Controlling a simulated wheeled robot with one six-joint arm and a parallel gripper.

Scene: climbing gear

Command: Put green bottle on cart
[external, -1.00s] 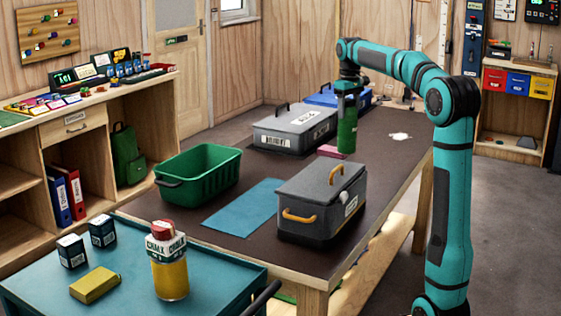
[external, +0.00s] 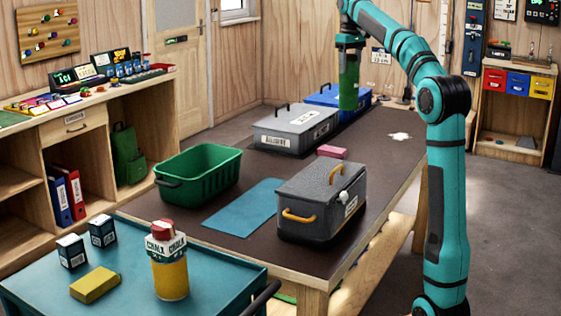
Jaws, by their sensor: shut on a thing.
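The green bottle (external: 348,94) hangs upright below my gripper (external: 349,55), above the far part of the dark-topped table (external: 330,168). My gripper is shut on its upper end. The bottle is clear of the tabletop. The cart (external: 215,272) has a blue-green top and stands at the front left, well away from the bottle. On it are a yellow bottle with a red cap (external: 169,268), a yellow block (external: 95,285) and two small dark boxes (external: 87,242).
On the table are a green basket (external: 198,178), a dark grey toolbox with orange handles (external: 320,210), a grey case (external: 290,133), a blue case (external: 330,99), a pink block (external: 332,152) and a blue mat (external: 243,205). The cart's front left and right side are bare.

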